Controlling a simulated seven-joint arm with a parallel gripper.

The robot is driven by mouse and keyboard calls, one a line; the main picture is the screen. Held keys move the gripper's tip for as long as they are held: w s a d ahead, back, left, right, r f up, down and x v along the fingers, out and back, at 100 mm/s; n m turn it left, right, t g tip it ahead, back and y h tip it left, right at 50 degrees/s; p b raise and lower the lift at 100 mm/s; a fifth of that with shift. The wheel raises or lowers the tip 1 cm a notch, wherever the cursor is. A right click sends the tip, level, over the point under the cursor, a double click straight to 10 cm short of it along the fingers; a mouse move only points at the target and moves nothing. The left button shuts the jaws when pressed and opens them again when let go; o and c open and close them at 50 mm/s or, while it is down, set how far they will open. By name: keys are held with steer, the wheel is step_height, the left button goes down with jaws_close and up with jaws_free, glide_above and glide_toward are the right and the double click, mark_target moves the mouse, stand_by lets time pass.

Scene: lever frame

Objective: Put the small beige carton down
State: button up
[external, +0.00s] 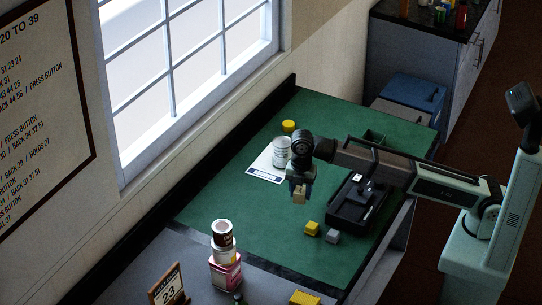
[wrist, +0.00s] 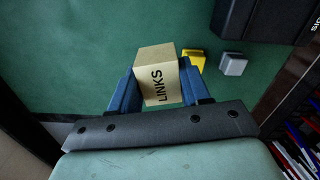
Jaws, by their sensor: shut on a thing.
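The small beige carton (wrist: 158,77) is held between the two blue fingers of my gripper (wrist: 157,88) in the wrist view. The word "LINKS" is printed on its face. In the external view the carton (external: 299,193) hangs at the end of my gripper (external: 300,184), over the green bench top (external: 265,215). My gripper is shut on it. It appears to be above the surface; the exact height is hard to tell.
A yellow block (external: 312,229) and a grey block (external: 333,237) lie in front of the carton. A black device (external: 350,211) stands to the right. A white cup (external: 281,152) and paper sheet (external: 262,169) are behind. Stacked cans (external: 222,235) stand at the front left.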

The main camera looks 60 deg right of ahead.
steer(key=n, duration=0.2)
glide_above(283, 250)
steer(key=s+d, duration=0.2)
steer(key=d, duration=0.1)
steer(key=w+a+m, duration=0.1)
steer(key=w+a, duration=0.1)
steer(key=a, duration=0.1)
steer(key=shift+w+f+m, duration=0.1)
steer(key=shift+f+m, duration=0.8)
steer(key=shift+f, duration=1.45)
steer(key=shift+f+m, duration=0.9)
steer(key=shift+f, duration=1.45)
steer(key=shift+f, duration=0.15)
steer(key=o, duration=1.1)
step_height(283, 250, up, 12)
steer(key=shift+r, duration=0.2)
